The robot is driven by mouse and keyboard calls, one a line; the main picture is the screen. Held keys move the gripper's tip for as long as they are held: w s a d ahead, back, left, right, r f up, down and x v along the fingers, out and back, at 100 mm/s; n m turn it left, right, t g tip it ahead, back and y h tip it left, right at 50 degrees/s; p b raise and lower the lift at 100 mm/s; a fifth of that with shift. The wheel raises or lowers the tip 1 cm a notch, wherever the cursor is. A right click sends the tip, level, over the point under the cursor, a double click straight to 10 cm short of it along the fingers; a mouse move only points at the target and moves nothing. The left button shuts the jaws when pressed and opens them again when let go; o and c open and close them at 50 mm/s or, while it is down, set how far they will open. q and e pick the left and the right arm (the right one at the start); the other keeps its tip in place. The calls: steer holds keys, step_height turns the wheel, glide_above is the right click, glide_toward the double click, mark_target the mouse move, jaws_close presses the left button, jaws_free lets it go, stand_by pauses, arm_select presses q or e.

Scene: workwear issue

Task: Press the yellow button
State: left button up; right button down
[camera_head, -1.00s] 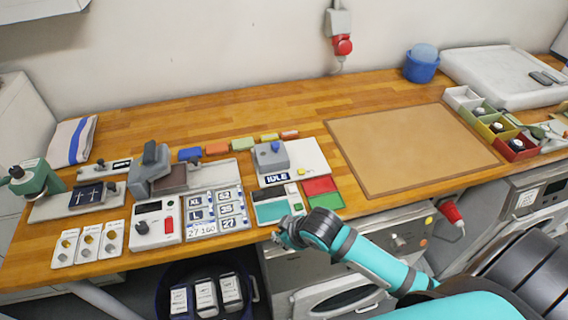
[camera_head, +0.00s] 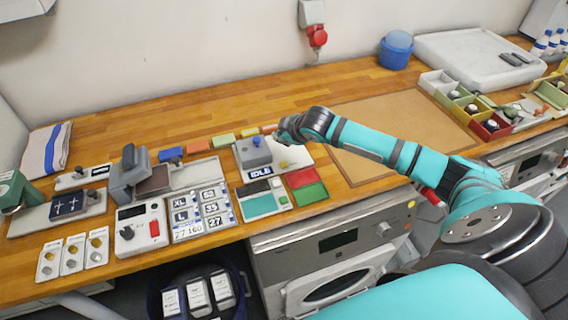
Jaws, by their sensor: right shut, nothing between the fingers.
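A small yellow button (camera_head: 284,164) sits on the white base plate (camera_head: 298,157) of a grey device (camera_head: 254,152) with a blue knob and an "IDLE" display (camera_head: 259,171). My right gripper (camera_head: 280,137) is shut and empty. In the picture it is just above the yellow button, over the back part of the white plate, and appears apart from the button. Its fingertips are small and hard to make out. My left gripper is not in view.
Red (camera_head: 299,178) and green (camera_head: 309,194) pads and a teal-screened panel (camera_head: 262,203) lie in front of the device. Several coloured blocks (camera_head: 197,146) line up behind. A brown mat (camera_head: 372,125) lies right, under my right arm. Compartment bins (camera_head: 436,83) stand farther right.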

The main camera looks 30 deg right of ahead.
steer(key=b, duration=0.8)
glide_above(282, 164)
step_height(282, 164, down, 7)
steer(key=shift+a+f, duration=0.1)
steer(key=shift+f, duration=0.75)
steer(key=shift+f, duration=0.2)
stand_by(0.3)
steer(key=shift+s+f, duration=0.1)
steer(key=shift+f, duration=0.15)
